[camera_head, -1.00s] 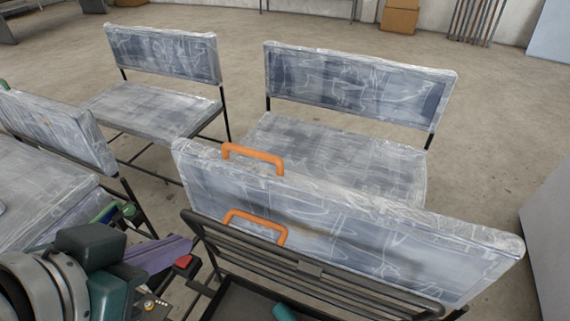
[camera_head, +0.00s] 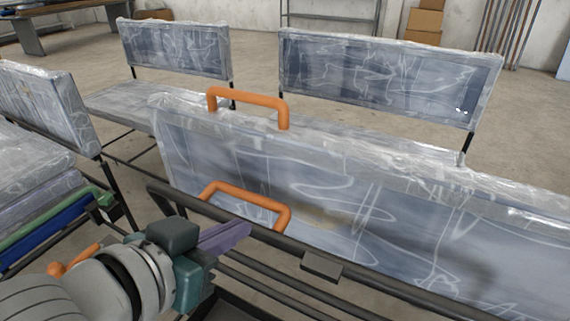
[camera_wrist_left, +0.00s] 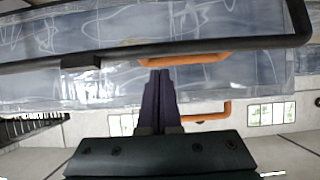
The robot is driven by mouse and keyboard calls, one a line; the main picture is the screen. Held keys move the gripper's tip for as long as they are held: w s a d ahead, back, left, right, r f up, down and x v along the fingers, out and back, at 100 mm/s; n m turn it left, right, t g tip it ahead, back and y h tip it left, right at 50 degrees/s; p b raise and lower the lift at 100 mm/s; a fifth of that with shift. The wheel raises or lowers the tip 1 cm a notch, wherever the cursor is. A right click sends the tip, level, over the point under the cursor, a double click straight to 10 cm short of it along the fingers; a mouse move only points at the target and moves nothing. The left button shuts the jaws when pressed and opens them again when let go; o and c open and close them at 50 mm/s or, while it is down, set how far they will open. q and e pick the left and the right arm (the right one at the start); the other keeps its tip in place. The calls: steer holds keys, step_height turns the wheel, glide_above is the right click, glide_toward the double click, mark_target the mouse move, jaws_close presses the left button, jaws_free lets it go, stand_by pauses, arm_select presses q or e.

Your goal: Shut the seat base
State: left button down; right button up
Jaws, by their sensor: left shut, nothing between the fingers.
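A seat base panel wrapped in clear plastic (camera_head: 400,215) stands steeply raised in front of me, behind a dark metal frame (camera_head: 330,262). An orange handle (camera_head: 248,95) rises at its top edge, and a lower orange handle (camera_head: 240,196) is at the near face. My left gripper (camera_head: 246,228) has its purple fingers shut and empty, just below the lower handle in the head view. In the left wrist view the fingertips (camera_wrist_left: 160,72) are close to an orange handle (camera_wrist_left: 190,58); contact is unclear. My right gripper is not in view.
More plastic-wrapped seats stand behind (camera_head: 390,80) and at the left (camera_head: 45,105). Green and blue rails (camera_head: 50,225) lie below the left seat. Cardboard boxes (camera_head: 424,22) are at the far wall. Bare floor (camera_head: 535,100) is open at the right.

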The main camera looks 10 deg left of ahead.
mark_target(255, 225)
arm_select(q)
steer(key=b+x, duration=0.2)
steer(key=x, duration=0.3)
steer(key=shift+w+d+f, duration=0.1)
steer(key=shift+w+f, duration=0.1)
steer(key=shift+w, duration=0.05)
